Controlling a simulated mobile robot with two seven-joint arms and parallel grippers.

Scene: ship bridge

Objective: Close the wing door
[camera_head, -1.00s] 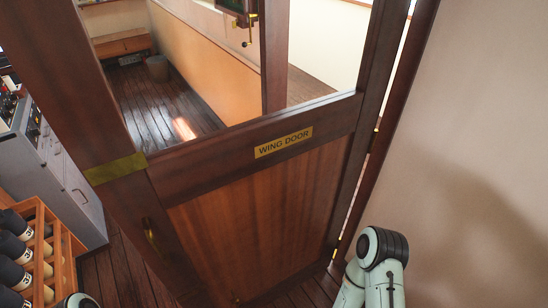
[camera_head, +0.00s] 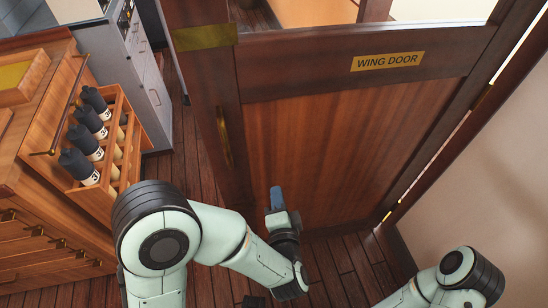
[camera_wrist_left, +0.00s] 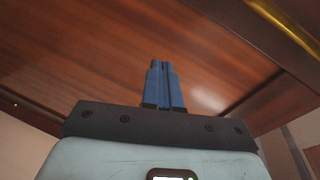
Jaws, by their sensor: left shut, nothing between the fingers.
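The wing door (camera_head: 320,140) is a dark wooden door with a lighter lower panel, a window opening above and a brass "WING DOOR" plate (camera_head: 387,61). It stands ajar, hinged at its right edge. A vertical brass handle (camera_head: 224,137) is on its left stile, and it also shows at top right in the left wrist view (camera_wrist_left: 285,25). My left gripper (camera_head: 276,198) has blue fingers, is shut and empty, and is in front of the lower panel, right of and below the handle. In the left wrist view the shut fingers (camera_wrist_left: 163,84) point at the wood; contact cannot be told. My right gripper is out of view.
A wooden cabinet (camera_head: 30,180) with a rack (camera_head: 110,150) of dark bottle-like rolls stands at left. A grey console (camera_head: 140,75) is behind it. A plain wall (camera_head: 500,180) is at right. Dark plank floor (camera_head: 205,135) shows between the cabinet and door.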

